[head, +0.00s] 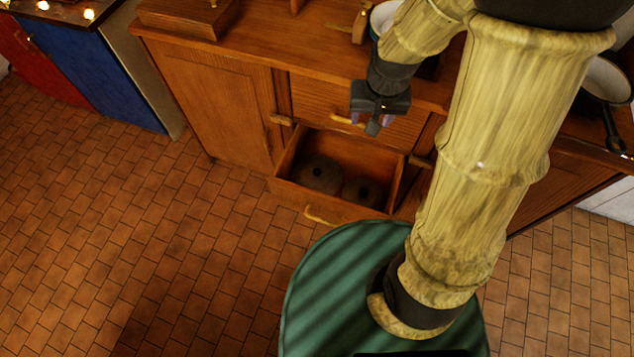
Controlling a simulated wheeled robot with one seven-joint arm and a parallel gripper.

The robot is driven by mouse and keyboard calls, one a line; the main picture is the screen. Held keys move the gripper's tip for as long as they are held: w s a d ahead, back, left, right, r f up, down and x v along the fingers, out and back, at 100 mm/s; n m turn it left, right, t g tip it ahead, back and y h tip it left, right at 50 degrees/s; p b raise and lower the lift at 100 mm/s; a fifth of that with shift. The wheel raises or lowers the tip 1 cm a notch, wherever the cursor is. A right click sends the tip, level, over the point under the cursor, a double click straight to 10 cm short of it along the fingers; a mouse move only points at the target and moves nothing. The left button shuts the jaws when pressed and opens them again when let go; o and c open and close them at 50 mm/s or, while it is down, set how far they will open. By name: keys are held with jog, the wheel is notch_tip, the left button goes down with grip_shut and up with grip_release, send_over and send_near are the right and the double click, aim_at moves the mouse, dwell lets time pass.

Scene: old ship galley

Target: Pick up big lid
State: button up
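Two dark round lids lie inside the open lower drawer (330,211). The left one looks larger and is the big lid (318,176); it has a small dark spot near its middle. The smaller lid (364,193) lies to its right, partly in shade.
The wooden cabinet (220,110) has a shut upper drawer (345,105) above the open one. A wooden box (185,18) stands on its counter. A pan (606,85) is at the right. Tiled floor (150,240) is clear at the left.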

jog(key=w+a+f+b, duration=0.3)
jog(key=a+f+b, duration=0.1)
jog(key=f, duration=0.5)
jog(key=w+a+f+b, duration=0.3)
jog(key=a+f+b, duration=0.1)
jog(key=f, duration=0.6)
jog(key=w+a+f+m+b, duration=0.1)
jog(key=w+a+f+b, duration=0.3)
jog(key=f, duration=0.5)
jog(key=shift+f+g+b, duration=0.25)
jog(key=shift+g+b, duration=0.15)
jog(key=shift+b, duration=0.5)
jog(key=b, duration=0.3)
send_over(317, 171)
jog(key=f, duration=1.2)
jog(key=shift+s, duration=0.2)
jog(key=shift+f, duration=0.1)
notch_tip(317, 171, down, 5)
jog(key=shift+w+f+b, duration=0.1)
jog(key=shift+w+b, duration=0.05)
jog(key=shift+b, duration=0.35)
